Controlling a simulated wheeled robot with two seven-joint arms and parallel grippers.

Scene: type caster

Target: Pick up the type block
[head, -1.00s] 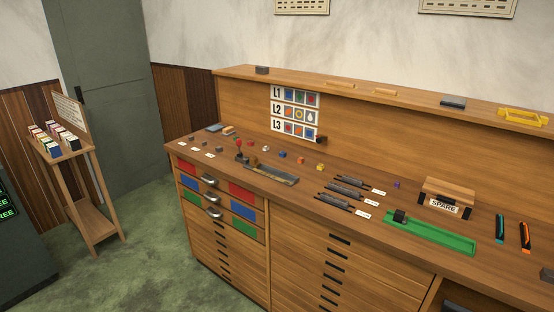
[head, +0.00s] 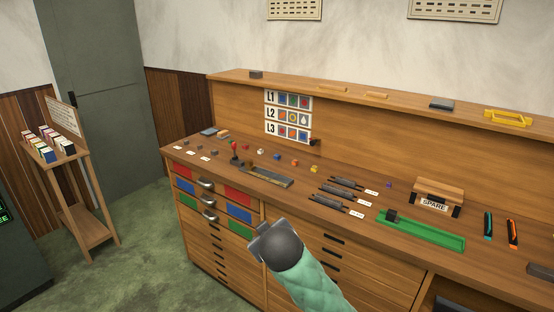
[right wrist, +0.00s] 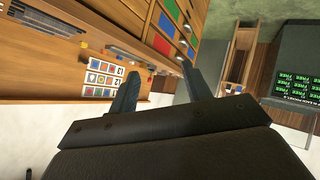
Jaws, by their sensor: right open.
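Several small coloured blocks stand in a loose row on the bench top in the head view. They include a white one (head: 260,151), a blue one (head: 277,156), an orange one (head: 295,162), a yellow one (head: 315,169) and, farther right, a purple one (head: 389,184). Which is the type block I cannot tell. My right gripper (head: 258,242) is in front of the drawers, apart from the blocks. In the right wrist view its two fingers (right wrist: 160,85) are spread with nothing between them. My left gripper is not in view.
A green tray (head: 440,236) with a dark block (head: 391,215) lies at the right. Dark bars (head: 332,203) with labels lie mid-bench. A wooden box marked SPARE (head: 438,193) stands behind. A picture chart (head: 288,116) hangs on the back panel. A side stand (head: 85,195) is at left.

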